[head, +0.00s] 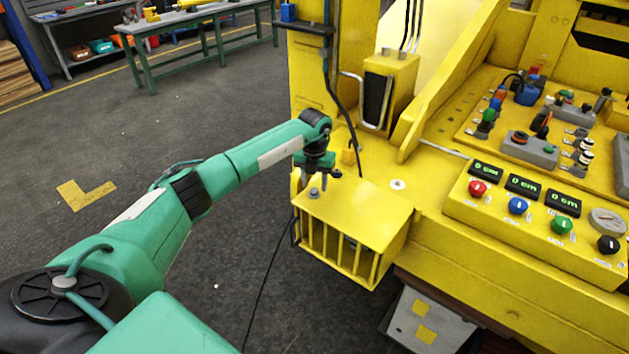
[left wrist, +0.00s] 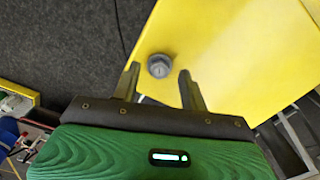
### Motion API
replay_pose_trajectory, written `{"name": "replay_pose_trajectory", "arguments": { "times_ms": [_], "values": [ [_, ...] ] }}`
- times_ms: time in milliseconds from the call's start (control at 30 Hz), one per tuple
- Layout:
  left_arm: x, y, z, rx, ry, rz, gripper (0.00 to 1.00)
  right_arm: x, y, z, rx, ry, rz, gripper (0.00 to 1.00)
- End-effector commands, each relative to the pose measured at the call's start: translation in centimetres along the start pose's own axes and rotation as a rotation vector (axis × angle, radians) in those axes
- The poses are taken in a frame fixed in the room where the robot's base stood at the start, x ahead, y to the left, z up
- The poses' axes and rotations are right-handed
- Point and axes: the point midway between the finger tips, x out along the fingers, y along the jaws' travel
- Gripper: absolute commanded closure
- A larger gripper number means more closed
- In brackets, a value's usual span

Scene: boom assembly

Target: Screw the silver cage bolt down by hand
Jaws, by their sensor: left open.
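The silver cage bolt (head: 314,193) stands at the left corner of the top plate of the yellow cage (head: 362,218). In the left wrist view the bolt (left wrist: 160,66) shows as a grey hex head on the yellow plate (left wrist: 215,50). My left gripper (head: 318,182) points down over that corner, at the bolt. In the left wrist view its two fingers (left wrist: 158,84) are apart, with the bolt head between and just beyond their tips. I cannot tell the exact height of the fingertips over the plate. The bolt's shank is hidden. My right gripper is not in view.
A yellow console with displays and coloured buttons (head: 518,205) stands to the right. A yellow post with a black cable (head: 330,85) rises behind the gripper. A thin cable (head: 266,275) hangs to the floor left of the cage. Open floor (head: 200,110) lies to the left.

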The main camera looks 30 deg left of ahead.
Motion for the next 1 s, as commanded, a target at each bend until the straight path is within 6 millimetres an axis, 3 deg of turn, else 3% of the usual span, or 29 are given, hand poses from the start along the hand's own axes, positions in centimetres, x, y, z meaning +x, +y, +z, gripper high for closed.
{"name": "replay_pose_trajectory", "arguments": {
  "times_ms": [167,433,467,667,1000],
  "values": [
    [1.3,0.0,0.0,0.000,0.000,0.000,0.56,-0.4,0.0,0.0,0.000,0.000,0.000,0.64],
    [1.5,0.0,0.0,0.000,-0.001,0.000,0.56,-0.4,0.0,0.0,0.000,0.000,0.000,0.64],
    [1.5,0.0,0.0,0.000,-0.001,0.000,0.58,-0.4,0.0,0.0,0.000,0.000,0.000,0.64],
    [1.5,0.0,0.0,0.000,-0.001,0.000,0.98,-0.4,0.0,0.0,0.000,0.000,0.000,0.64],
    [1.6,0.0,0.0,0.035,-0.001,0.000,1.00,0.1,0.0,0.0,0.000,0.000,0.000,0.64]
  ]
}}
